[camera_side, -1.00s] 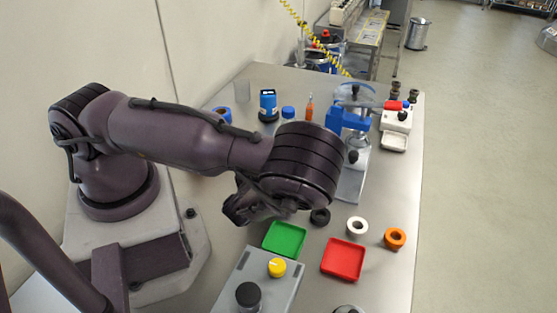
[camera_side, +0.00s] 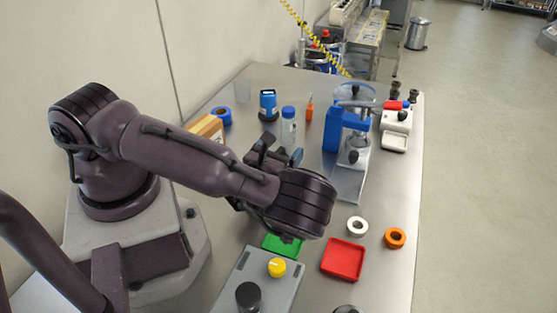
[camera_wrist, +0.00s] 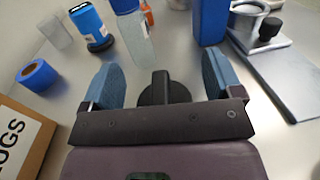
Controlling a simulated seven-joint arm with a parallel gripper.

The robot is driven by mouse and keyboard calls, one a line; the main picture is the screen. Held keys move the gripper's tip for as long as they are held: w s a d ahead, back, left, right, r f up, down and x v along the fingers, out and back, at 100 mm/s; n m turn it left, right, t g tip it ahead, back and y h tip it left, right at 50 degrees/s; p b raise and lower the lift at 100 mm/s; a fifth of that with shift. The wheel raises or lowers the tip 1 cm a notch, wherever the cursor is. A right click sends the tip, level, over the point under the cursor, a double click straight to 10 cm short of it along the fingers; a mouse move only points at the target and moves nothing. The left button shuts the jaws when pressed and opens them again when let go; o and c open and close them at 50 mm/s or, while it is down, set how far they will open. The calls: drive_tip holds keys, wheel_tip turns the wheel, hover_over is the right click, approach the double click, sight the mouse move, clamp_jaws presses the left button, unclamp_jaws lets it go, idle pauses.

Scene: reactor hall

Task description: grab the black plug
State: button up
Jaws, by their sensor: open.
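The black plug (camera_wrist: 178,93), a dark round piece with an upright grip, shows in the wrist view between my fingers, partly hidden by the front edge of my gripper. My gripper (camera_wrist: 163,78) is open, with one blue finger pad on each side of the plug and a visible gap to each. In the side view my gripper (camera_side: 281,152) is low over the table near the clear blue-capped bottle (camera_side: 288,130). I cannot make out the plug there behind my gripper.
A cardboard box (camera_wrist: 22,140) with lettering and a blue roll (camera_wrist: 37,74) lie left in the wrist view. A red tray (camera_side: 343,259), white ring (camera_side: 357,226) and orange ring (camera_side: 395,237) lie nearer.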

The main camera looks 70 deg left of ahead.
drive_tip(key=shift+c, duration=0.4)
drive_tip(key=c, duration=0.9)
drive_tip(key=shift+r, duration=0.1)
drive_tip(key=shift+c, duration=0.2)
